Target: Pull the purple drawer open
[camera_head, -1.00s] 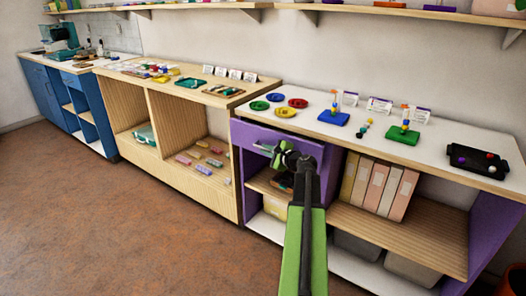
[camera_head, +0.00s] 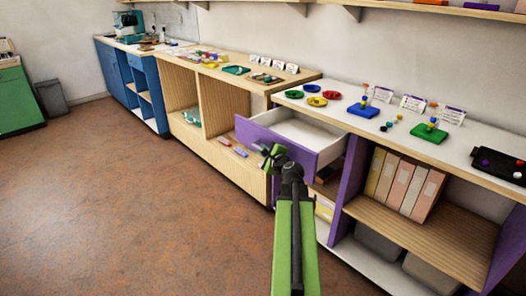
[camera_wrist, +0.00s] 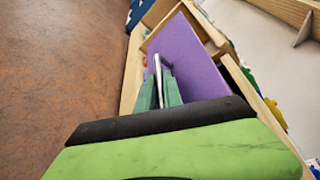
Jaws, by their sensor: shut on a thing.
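The purple drawer (camera_head: 251,131) stands pulled out from under the white counter, and its pale, empty inside shows from above. In the wrist view its purple front (camera_wrist: 190,55) fills the upper middle. My gripper (camera_head: 269,152) is at the middle of the drawer front. In the wrist view my green fingers (camera_wrist: 160,88) are closed on a thin pale bar, the drawer handle (camera_wrist: 157,64). The handle is mostly hidden by my gripper in the head view.
The white counter (camera_head: 400,140) above holds coloured dishes, bead boards and a black tray (camera_head: 498,166). Binders (camera_head: 400,185) stand on the shelf right of the drawer. A wooden cabinet (camera_head: 225,155) stands left. The brown floor (camera_head: 150,220) in front is clear.

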